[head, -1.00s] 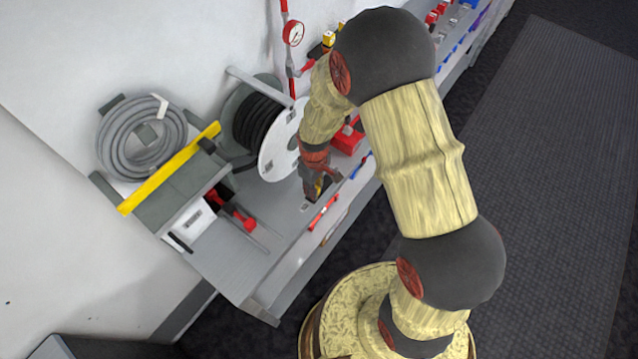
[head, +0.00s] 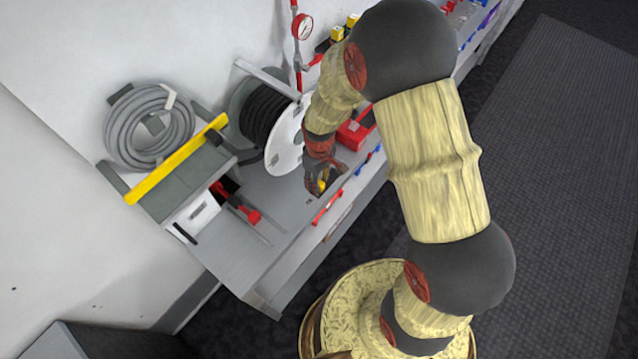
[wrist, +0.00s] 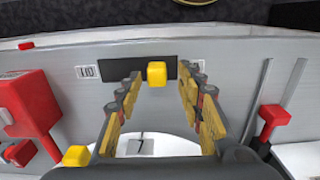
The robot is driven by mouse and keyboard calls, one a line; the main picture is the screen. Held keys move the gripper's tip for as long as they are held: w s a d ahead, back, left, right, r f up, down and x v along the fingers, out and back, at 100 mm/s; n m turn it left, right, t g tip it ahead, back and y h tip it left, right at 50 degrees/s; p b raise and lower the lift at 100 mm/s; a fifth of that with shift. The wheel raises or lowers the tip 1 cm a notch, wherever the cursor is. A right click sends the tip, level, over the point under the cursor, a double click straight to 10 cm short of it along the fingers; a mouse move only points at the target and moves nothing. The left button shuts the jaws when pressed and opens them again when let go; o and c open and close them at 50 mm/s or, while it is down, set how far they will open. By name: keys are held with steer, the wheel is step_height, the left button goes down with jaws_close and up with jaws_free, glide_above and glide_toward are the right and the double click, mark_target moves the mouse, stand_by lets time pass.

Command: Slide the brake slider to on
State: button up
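A small yellow slider knob (wrist: 157,74) sits on a short black track (wrist: 110,74) in the bench top in the wrist view. A label (wrist: 87,72) with dark marks is at the track's left end; another, partly hidden label (wrist: 197,66) is at its right. My gripper (wrist: 160,78) is open, its fingers apart on either side of the knob with gaps visible. In the head view my gripper (head: 322,180) points down over the bench near its front edge. Yellow shows there, but I cannot tell knob from finger pads.
A red handle (wrist: 274,115) beside two thin rails is right of my gripper in the wrist view. A red box (wrist: 30,103) stands at left. A black hose reel with a white disc (head: 285,147) is close behind my gripper. A grey hose coil (head: 150,125) hangs on the wall.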

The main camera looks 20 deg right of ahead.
step_height(320, 180, up, 10)
stand_by(0.3)
steer(key=shift+f, duration=0.1)
stand_by(0.4)
steer(key=s+d+r+m+t+b, duration=0.2)
steer(key=s+r+m+b, duration=0.1)
steer(key=s+r, duration=0.6)
steer(key=s+d+r+m+t+b, duration=0.3)
steer(key=s+r+m+b, duration=0.1)
steer(key=s+r, duration=0.5)
steer(key=shift+r+t, duration=0.3)
steer(key=shift+r, duration=0.4)
stand_by(1.0)
